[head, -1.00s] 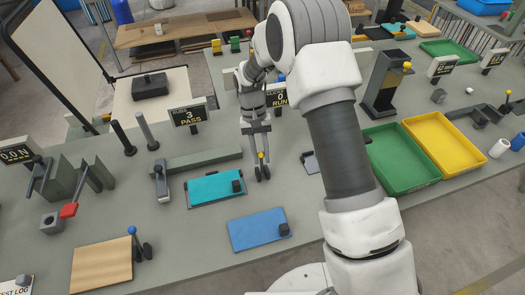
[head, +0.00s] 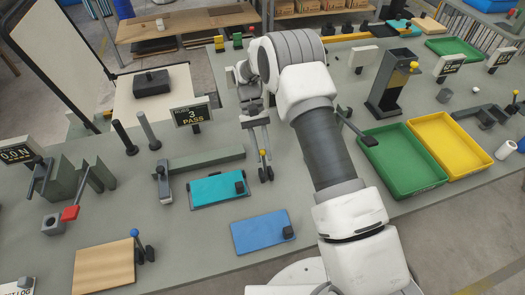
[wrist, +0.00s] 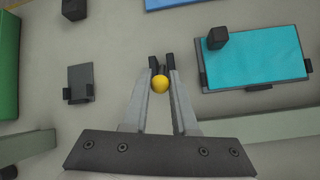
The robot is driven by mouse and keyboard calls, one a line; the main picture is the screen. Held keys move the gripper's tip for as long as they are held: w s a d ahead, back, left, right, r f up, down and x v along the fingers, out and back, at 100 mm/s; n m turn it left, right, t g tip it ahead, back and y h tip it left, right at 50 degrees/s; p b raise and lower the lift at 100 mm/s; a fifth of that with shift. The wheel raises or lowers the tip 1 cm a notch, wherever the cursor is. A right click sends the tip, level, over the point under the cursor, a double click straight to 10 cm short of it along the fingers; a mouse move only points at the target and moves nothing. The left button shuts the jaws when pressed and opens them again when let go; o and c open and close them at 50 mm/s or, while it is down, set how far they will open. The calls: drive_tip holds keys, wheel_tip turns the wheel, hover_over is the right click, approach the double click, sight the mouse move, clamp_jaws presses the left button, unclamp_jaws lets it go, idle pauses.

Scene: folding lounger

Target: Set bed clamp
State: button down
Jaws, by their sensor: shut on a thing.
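My gripper (head: 263,166) points down over the middle of the grey bench, just right of a teal plate (head: 217,189). Its fingers are shut on a small yellow ball knob (wrist: 160,84), which sits between them in the wrist view. The knob also shows in the head view (head: 263,152). What the knob is fixed to is hidden by the fingers. The teal plate lies at the right in the wrist view (wrist: 256,58), with a black block at one corner. No part is labelled as the bed clamp.
A blue plate (head: 262,231) lies in front of my gripper. A green tray (head: 402,160) and a yellow tray (head: 450,145) stand at the right. A blue-knobbed lever (head: 135,232) stands by a tan board (head: 102,266) at the front left. A dark plate (wrist: 80,80) lies beside the fingers.

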drive_tip(key=c, duration=0.7)
unclamp_jaws()
drive_tip(key=b+v, duration=0.1)
drive_tip(key=v, duration=1.1)
